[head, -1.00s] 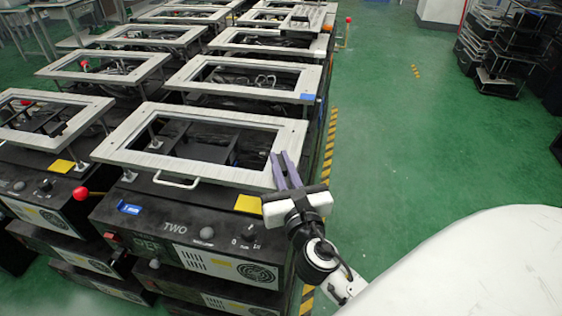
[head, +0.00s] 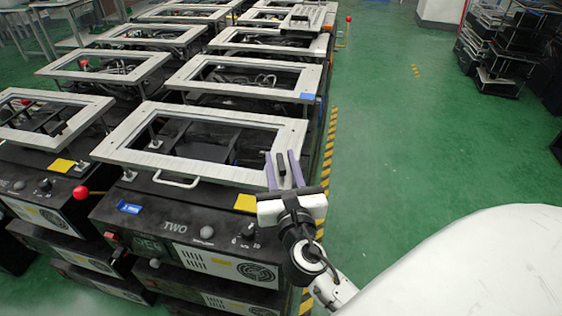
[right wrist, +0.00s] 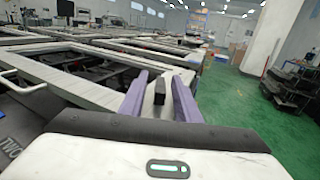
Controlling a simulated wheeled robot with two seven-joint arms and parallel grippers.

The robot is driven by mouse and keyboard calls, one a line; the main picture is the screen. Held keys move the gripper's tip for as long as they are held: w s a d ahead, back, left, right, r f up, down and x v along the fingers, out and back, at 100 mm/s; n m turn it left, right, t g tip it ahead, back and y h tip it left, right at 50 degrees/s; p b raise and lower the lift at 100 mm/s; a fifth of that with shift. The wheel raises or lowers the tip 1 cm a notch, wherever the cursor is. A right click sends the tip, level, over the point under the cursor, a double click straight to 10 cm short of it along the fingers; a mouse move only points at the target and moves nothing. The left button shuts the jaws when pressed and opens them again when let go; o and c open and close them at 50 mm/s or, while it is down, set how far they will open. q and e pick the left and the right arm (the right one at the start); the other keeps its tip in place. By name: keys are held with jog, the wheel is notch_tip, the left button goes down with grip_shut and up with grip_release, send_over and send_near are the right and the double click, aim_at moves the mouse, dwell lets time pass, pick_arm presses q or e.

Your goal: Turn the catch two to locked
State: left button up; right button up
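The fixture marked TWO (head: 174,228) is a black box under a raised pale frame (head: 125,158). I cannot tell which part is the catch. My right gripper (head: 283,161) is over the frame's front right corner. Its purple fingers are apart and also show in the right wrist view (right wrist: 159,96). A dark upright block (right wrist: 160,91) stands between them with gaps on both sides; I cannot tell what it belongs to. My left gripper is out of view.
Similar framed fixtures stand to the left and behind, close together. A pale bar handle (head: 176,181) is on the front of the near frame. A yellow-black striped line (head: 327,150) edges the green floor (head: 420,140), which is clear. Dark racks (head: 492,50) stand far right.

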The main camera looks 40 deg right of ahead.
aim_at(281, 161)
jog(key=shift+r, duration=0.1)
notch_tip(281, 161, up, 10)
jog(key=shift+f, duration=0.1)
dwell(0.3)
